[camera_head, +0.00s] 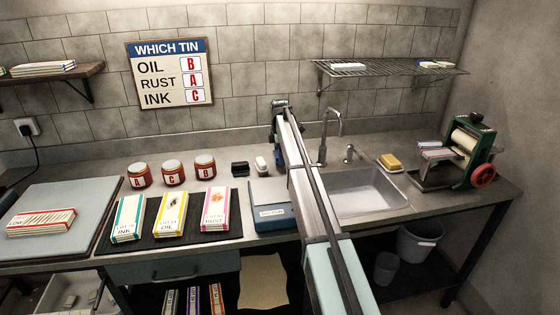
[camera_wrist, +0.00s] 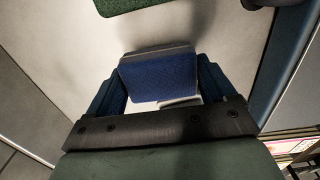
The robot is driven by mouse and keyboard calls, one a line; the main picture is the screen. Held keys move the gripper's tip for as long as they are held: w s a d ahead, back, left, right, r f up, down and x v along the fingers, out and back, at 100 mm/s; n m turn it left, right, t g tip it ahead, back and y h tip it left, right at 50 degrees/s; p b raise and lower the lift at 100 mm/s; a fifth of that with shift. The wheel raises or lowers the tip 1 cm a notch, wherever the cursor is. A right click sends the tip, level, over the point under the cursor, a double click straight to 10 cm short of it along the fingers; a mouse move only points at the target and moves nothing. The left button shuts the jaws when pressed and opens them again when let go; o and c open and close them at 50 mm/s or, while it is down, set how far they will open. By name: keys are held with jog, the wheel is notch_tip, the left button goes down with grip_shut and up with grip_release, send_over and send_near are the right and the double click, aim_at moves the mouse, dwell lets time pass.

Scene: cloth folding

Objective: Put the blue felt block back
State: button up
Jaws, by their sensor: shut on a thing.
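In the wrist view the blue felt block (camera_wrist: 158,78) sits between the two dark blue fingers of my gripper (camera_wrist: 160,85). The fingers are shut on its sides. The block has a pale grey edge along its top. In the head view my gripper (camera_head: 277,155) hangs behind my arm, right of the small blocks at the back of the bench. The arm hides most of it, and I cannot make out the block there. A black block (camera_head: 240,168) and a white-topped block (camera_head: 261,164) lie just left of it.
A blue flat box (camera_head: 270,212) stands in front of my gripper. A sink (camera_head: 365,198) lies to the right. Three lettered jars (camera_head: 173,173) stand to the left, behind cartons (camera_head: 170,213) on a black mat. A sign (camera_head: 170,73) hangs on the wall.

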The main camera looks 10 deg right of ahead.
jog(key=shift+f, duration=1.35)
jog(key=shift+f, duration=0.1)
jog(key=o, duration=0.8)
notch_tip(320, 180, up, 12)
jog(key=shift+r, duration=0.15)
